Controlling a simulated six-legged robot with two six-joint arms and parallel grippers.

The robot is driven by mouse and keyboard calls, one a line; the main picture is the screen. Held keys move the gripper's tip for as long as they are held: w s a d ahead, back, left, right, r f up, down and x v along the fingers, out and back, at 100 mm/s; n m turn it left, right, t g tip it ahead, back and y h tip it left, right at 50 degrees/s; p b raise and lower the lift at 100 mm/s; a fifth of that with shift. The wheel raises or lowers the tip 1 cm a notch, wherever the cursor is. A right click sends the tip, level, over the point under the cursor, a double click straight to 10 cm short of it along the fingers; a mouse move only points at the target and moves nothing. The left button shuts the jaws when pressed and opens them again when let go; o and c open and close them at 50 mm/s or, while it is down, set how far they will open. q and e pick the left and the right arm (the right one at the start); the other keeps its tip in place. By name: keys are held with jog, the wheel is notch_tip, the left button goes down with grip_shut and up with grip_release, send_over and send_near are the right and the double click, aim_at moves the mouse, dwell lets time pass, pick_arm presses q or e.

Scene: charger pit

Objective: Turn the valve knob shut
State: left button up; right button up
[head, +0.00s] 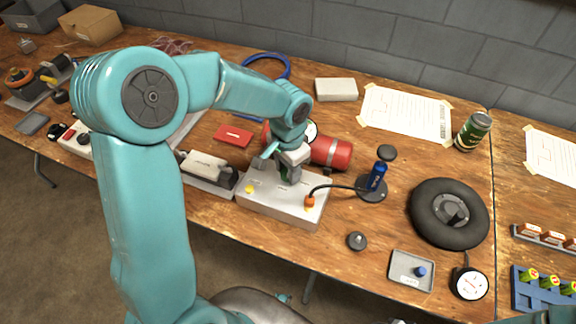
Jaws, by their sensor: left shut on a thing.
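A pale grey box (262,206) sits near the front edge of the wooden bench, with a yellow part (249,189) on its left and an orange plug (310,201) on its right. My left gripper (289,174) reaches down onto the top of this box, between those two parts. It is shut on what I take to be the valve knob, which the fingers mostly hide. I cannot tell how far the knob is turned. My right gripper is out of view.
A red cylinder (331,152) lies just behind the box. A black cable runs from the orange plug to a stand with a blue part (376,177). A black wheel (449,212) and grey tray (411,271) lie to the right. A white device (207,165) sits left.

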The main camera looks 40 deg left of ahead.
pick_arm(q)
jog(key=shift+w+r+m+p, duration=0.15)
jog(key=shift+m+p, duration=0.15)
jog(key=shift+m, duration=1.3)
jog(key=o, duration=1.1)
jog(key=shift+c, duration=0.2)
notch_tip(320, 180, up, 16)
jog(key=p, duration=0.1)
jog(key=shift+r+p, duration=0.15)
jog(key=shift+p, duration=0.25)
